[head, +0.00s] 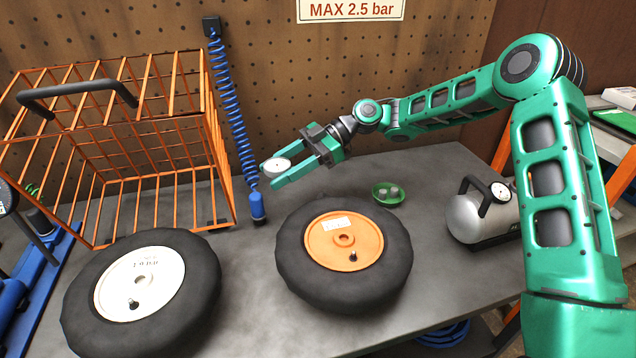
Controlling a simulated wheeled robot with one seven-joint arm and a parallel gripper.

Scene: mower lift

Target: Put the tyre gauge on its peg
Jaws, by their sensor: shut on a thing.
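My gripper (275,174) is shut on the tyre gauge (277,166), a small round thing with a white face. It holds the gauge in the air over the back of the bench, right of the blue coiled hose. The gauge is clear of the bench and the tyres. I cannot make out an empty peg for it on the brown pegboard (410,60) behind. My arm comes in from the right and covers part of the board.
An orange wire cage (190,150) stands at the left. The blue coiled hose (229,105) hangs beside it. Two tyres (150,290) (345,255) lie on the grey bench (445,295). A green dish (387,193) and a silver air tank (475,215) stand to the right.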

